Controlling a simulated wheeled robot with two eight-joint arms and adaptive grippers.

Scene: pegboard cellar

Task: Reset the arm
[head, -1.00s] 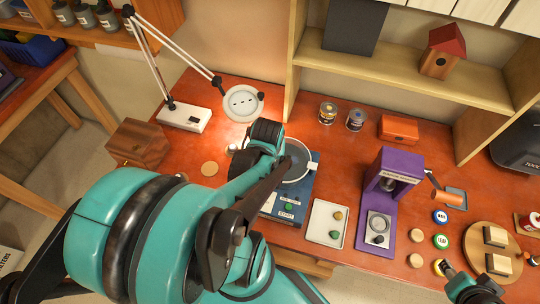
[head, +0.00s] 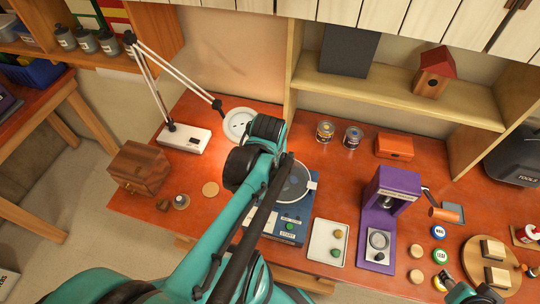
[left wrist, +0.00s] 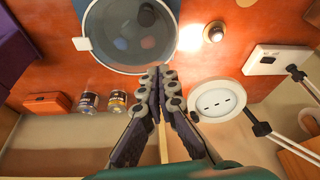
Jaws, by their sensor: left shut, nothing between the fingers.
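My left arm reaches in from the bottom of the head view, over the red-brown bench (head: 120,203). Its wrist is above the left side of a blue device with a round clear lid (head: 293,185); the fingers are hidden there. In the left wrist view my left gripper (left wrist: 158,78) is shut and empty, its fingertips together just off the edge of the round lid (left wrist: 122,62). My right gripper (head: 478,291) is partly seen at the bottom right edge of the head view; its fingers cannot be made out.
A magnifier lamp (head: 238,122) stands close behind my left wrist; a small shiny lit item (left wrist: 214,31) is nearby. A wooden box (head: 138,168) is at left. A white tray (head: 338,231), a purple machine (head: 391,182), two tins (head: 325,131) and an orange box (head: 394,147) stand right.

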